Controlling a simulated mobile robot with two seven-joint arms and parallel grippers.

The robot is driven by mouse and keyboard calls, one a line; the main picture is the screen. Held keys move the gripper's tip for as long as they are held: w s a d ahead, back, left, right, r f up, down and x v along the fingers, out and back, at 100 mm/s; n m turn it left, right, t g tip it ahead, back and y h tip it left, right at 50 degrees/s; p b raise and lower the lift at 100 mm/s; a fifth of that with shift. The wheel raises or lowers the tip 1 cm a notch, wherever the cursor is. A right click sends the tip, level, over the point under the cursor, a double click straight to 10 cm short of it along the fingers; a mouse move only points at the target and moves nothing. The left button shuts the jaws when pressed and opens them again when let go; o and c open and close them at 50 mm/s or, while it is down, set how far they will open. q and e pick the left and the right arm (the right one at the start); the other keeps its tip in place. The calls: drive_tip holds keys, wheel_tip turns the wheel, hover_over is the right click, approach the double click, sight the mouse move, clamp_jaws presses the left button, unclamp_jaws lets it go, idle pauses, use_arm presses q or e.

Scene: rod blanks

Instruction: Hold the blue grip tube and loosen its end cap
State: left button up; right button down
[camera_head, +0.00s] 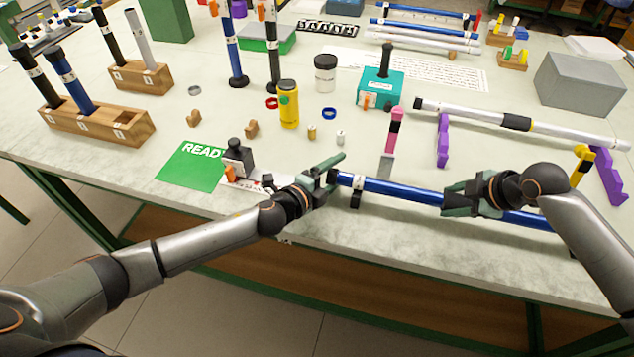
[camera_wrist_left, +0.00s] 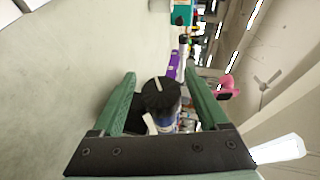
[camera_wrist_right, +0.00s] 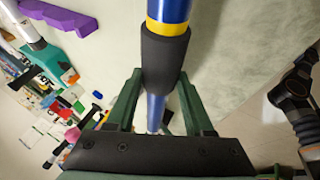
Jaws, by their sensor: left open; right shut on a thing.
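The blue grip tube (camera_head: 395,187) lies across the front of the bench, left to right. In the right wrist view the tube (camera_wrist_right: 168,11) has a yellow band and a black sleeve (camera_wrist_right: 165,62). My right gripper (camera_head: 452,198) is shut on the tube; its fingers (camera_wrist_right: 158,105) lie on both sides of it. My left gripper (camera_head: 338,170) is open around the tube's left end. In the left wrist view the black end cap (camera_wrist_left: 160,94), with a pale line, sits between the open fingers (camera_wrist_left: 172,90). I cannot tell whether a finger touches it.
A green READY mat (camera_head: 185,168) and a black-topped device (camera_head: 238,155) stand left of the tube. Behind it are a pink-handled tool (camera_head: 395,130), purple rests (camera_head: 443,140) and a silver tube (camera_head: 570,132). A yellow bottle (camera_head: 289,104) and teal box (camera_head: 380,90) stand farther back.

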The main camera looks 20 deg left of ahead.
use_arm(q)
drive_tip(key=v, duration=1)
drive_tip(key=shift+s+a+r, duration=0.1)
drive_tip(key=shift+s+a, duration=0.15)
drive_tip(key=shift+s, duration=0.1)
drive_tip(key=shift+f, duration=0.3)
use_arm(e)
drive_tip(key=shift+f, duration=0.55)
drive_tip(key=shift+c, duration=1)
unclamp_jaws()
